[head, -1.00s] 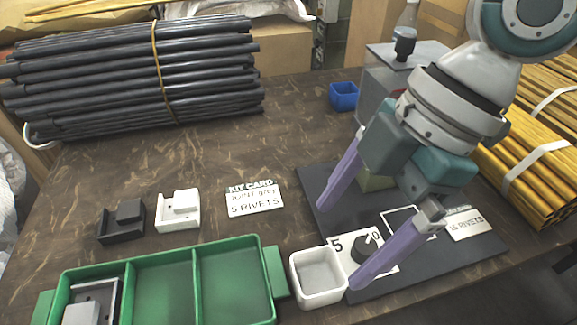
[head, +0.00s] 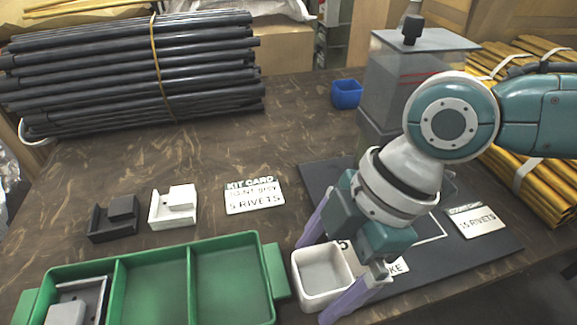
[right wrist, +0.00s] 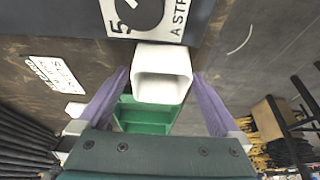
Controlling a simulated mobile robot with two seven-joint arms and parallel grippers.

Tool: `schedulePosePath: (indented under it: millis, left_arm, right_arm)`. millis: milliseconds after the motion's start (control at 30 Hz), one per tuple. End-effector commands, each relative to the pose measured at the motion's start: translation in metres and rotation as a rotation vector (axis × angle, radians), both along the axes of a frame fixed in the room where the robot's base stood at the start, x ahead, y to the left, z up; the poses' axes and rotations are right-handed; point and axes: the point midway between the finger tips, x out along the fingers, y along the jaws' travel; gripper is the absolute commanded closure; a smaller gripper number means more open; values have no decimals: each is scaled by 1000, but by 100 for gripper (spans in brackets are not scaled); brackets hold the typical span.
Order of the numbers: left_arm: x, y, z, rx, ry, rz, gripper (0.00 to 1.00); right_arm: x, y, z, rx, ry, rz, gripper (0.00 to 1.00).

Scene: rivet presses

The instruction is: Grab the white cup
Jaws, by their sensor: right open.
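The white cup (head: 322,277) is a square, open-topped container on the table, just right of the green tray (head: 196,240). It looks empty. My right gripper (head: 322,281) is open, with its two purple fingers on either side of the cup in the head view. In the right wrist view the cup (right wrist: 161,74) sits between the spread fingers (right wrist: 160,92), with gaps showing on both sides. Whether a finger touches it cannot be told. My left gripper is not in view.
A dark mat with a dispenser (head: 405,85) lies behind my right arm. Black rods (head: 130,75) lie at the back left.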

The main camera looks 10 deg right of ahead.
Motion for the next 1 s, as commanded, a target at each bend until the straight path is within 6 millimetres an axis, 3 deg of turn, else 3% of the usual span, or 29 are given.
schedulePosePath:
  millis: [100, 800, 1000]
  left_arm:
    - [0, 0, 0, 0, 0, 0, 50]
    - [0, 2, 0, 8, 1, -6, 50]
    - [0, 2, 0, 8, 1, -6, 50]
  right_arm:
    - [0, 0, 1, 0, 0, 0, 2]
    - [0, 0, 1, 0, 0, 0, 79]
    - [0, 0, 1, 0, 0, 0, 80]
